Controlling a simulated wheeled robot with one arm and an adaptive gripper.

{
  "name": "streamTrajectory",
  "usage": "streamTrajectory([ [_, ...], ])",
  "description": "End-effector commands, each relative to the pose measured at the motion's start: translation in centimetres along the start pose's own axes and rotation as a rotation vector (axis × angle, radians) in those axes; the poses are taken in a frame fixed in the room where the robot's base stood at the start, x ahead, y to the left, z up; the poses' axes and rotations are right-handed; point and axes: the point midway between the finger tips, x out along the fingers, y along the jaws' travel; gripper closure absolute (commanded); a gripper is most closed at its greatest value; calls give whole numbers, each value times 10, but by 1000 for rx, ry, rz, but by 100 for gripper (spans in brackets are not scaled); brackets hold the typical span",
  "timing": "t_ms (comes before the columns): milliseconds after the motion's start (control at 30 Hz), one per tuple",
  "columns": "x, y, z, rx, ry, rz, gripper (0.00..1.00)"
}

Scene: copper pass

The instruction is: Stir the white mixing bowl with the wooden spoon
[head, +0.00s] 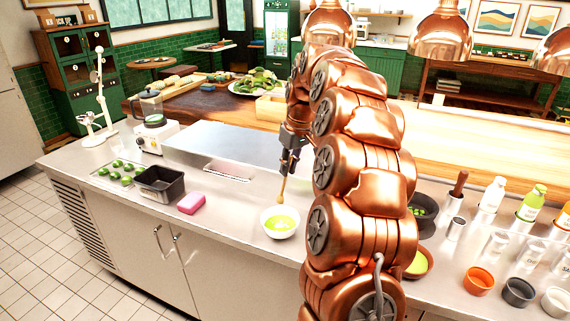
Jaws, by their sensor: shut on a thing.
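The white mixing bowl (267,232) sits on the steel counter near its front edge, with yellow-green contents inside. My gripper (288,170) is above the bowl and shut on the wooden spoon (282,189). The spoon points down, and its lower end is at the far rim of the bowl in the picture. I cannot tell whether the tip is inside the bowl or touching the contents. My copper arm covers the counter just right of the bowl.
Left of the bowl lie a pink sponge (191,203), a dark loaf pan (160,183) and a tray with several green items (119,173). A blender (152,128) stands behind. Bottles (492,195) and small cups (479,281) crowd the right. The counter between sponge and bowl is clear.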

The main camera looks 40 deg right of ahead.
Motion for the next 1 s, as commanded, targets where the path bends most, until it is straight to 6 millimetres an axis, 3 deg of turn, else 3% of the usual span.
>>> streamTrajectory([
  [1000, 62, 7, 15, -3, 1, 1, 100],
])
